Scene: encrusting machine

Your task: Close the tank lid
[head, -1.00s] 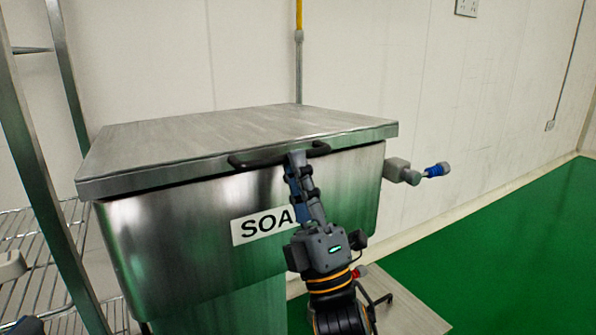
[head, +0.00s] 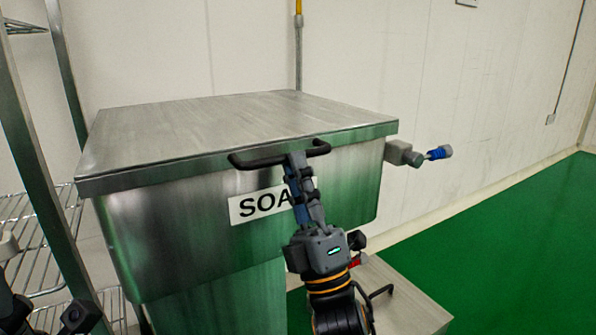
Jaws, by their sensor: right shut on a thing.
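The steel tank (head: 170,235) stands in the middle of the head view with a white label reading "SOA", the rest of it hidden by my right gripper. Its flat steel lid (head: 230,125) lies over the tank top, and no clear gap shows along the front edge. A black bar handle (head: 262,160) is fixed at the lid's front. My right gripper (head: 297,160) is shut on the handle near its right end. Part of my left arm (head: 75,315) shows at the lower left; its fingertips cannot be made out.
A wire shelf rack (head: 40,225) with steel posts stands close on the left. A grey fitting with a blue end (head: 438,153) sticks out right of the tank. A low plate (head: 405,300) is at the lower right. Green floor (head: 500,240) is clear on the right.

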